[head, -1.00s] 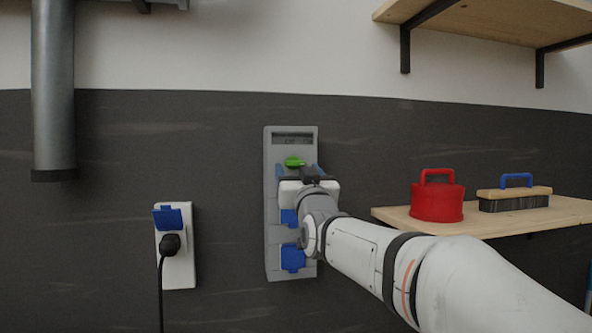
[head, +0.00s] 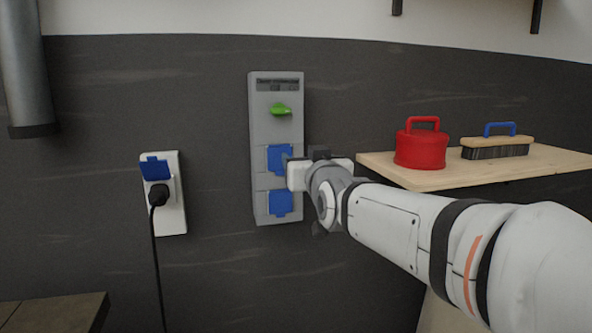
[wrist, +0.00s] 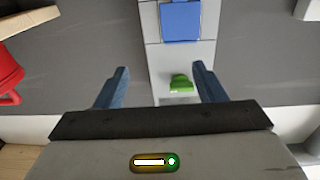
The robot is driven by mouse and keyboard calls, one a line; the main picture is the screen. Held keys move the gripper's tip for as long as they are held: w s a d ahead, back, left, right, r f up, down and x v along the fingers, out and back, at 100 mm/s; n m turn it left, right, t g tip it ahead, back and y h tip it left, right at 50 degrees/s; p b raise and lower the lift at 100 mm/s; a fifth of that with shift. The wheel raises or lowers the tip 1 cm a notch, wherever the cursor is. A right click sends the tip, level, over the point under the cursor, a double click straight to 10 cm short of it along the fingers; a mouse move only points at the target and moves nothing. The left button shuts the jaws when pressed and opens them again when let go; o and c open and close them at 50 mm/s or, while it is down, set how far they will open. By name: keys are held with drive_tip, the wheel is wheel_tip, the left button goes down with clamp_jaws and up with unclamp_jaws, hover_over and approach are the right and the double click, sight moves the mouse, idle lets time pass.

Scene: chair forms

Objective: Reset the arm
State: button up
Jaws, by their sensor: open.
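My gripper (wrist: 160,90) is open and empty in the wrist view, its two blue fingers well apart. In the head view my arm reaches in from the right and its end is in front of the right edge of the grey wall panel (head: 262,135). The panel carries a green knob (head: 281,110) near its top and two blue socket covers below it, an upper one (head: 278,158) and a lower one (head: 280,203). The wrist view shows the green knob (wrist: 181,84) between the fingers in the picture, apart from them. My fingertips are hidden in the head view.
A white wall socket (head: 172,215) with a blue lid and a black plug (head: 158,195) is at left, its cable hanging down. A wooden shelf (head: 380,172) at right holds a red container (head: 420,150) and a brush (head: 497,148). A wooden surface (head: 55,312) is at lower left.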

drive_tip(key=s+d+f+m+g+h+p, duration=0.1)
drive_tip(key=s+d+f+g+p, duration=0.3)
drive_tip(key=s, duration=0.5)
drive_tip(key=s+d+f+g+h+p, duration=0.2)
drive_tip(key=s+d+f+g+p, duration=0.3)
drive_tip(key=s, duration=0.4)
drive_tip(key=s+d+f+m+g+h+p, duration=0.1)
drive_tip(key=s+d+f+g+p, duration=0.3)
drive_tip(key=s, duration=0.5)
drive_tip(key=shift+s+d+f+m+g+p, duration=0.2)
drive_tip(key=shift+s+f+m+g+p, duration=0.15)
drive_tip(key=shift+f+g+p, duration=0.6)
